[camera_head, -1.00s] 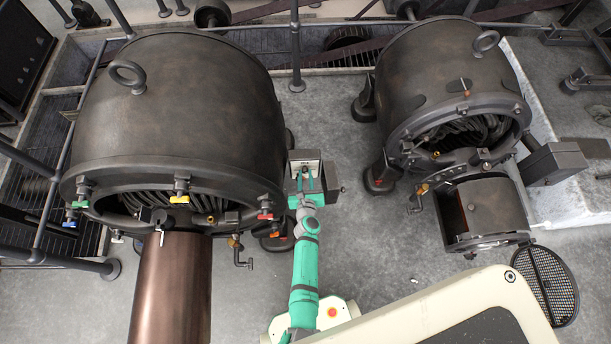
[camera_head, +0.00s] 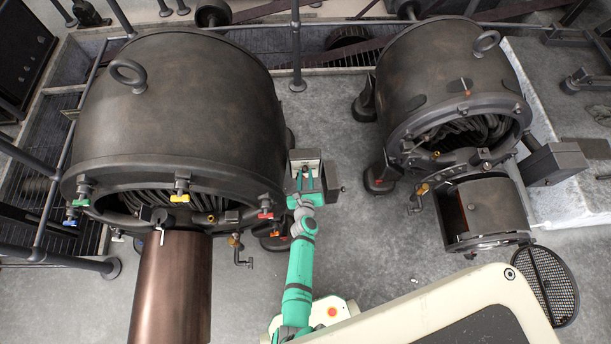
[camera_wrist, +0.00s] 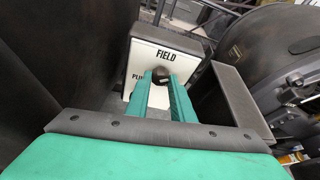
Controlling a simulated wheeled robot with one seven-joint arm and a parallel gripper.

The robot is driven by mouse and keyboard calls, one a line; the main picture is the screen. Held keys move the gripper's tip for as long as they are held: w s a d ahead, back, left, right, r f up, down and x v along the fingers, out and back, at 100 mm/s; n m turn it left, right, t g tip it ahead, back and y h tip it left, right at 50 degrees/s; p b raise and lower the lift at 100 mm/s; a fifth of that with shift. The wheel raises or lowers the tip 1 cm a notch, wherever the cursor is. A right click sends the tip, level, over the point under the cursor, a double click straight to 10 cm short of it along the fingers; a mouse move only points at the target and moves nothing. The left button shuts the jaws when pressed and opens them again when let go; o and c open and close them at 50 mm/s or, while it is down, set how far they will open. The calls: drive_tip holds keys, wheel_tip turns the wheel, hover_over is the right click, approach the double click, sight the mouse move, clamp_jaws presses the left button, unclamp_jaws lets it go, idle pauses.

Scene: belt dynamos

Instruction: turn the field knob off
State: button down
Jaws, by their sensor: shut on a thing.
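The field knob (camera_wrist: 158,73) is a dark round knob on a white plate (camera_wrist: 180,62) marked FIELD in the wrist view. More lettering on the plate's left is partly covered by a finger. My gripper (camera_wrist: 160,80) has its two teal fingers shut on the knob, one on each side. In the head view the plate's box (camera_head: 304,159) stands between the two dynamos, and my gripper (camera_head: 305,184) is just in front of it. The knob itself is hidden there behind my gripper, and its setting cannot be read.
A large dynamo (camera_head: 180,95) stands close on the left, with coloured taps (camera_head: 180,190) along its front rim. A smaller dynamo (camera_head: 450,70) stands on the right. A dark box (camera_wrist: 232,95) sits right of my fingers. Grey floor (camera_head: 365,240) lies open between the machines.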

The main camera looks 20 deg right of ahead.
drive_tip(key=c, duration=1.5)
unclamp_jaws()
drive_tip(key=shift+f, duration=0.15)
drive_tip(key=shift+c, duration=0.2)
drive_tip(key=shift+a+r, duration=0.15)
drive_tip(key=shift+r, duration=0.05)
drive_tip(key=shift+s+a+r, duration=0.2)
drive_tip(key=shift+s+a, duration=0.1)
drive_tip(key=shift+s, duration=0.25)
drive_tip(key=shift+s+r, duration=0.25)
drive_tip(key=shift+s, duration=0.3)
drive_tip(key=v, duration=0.8)
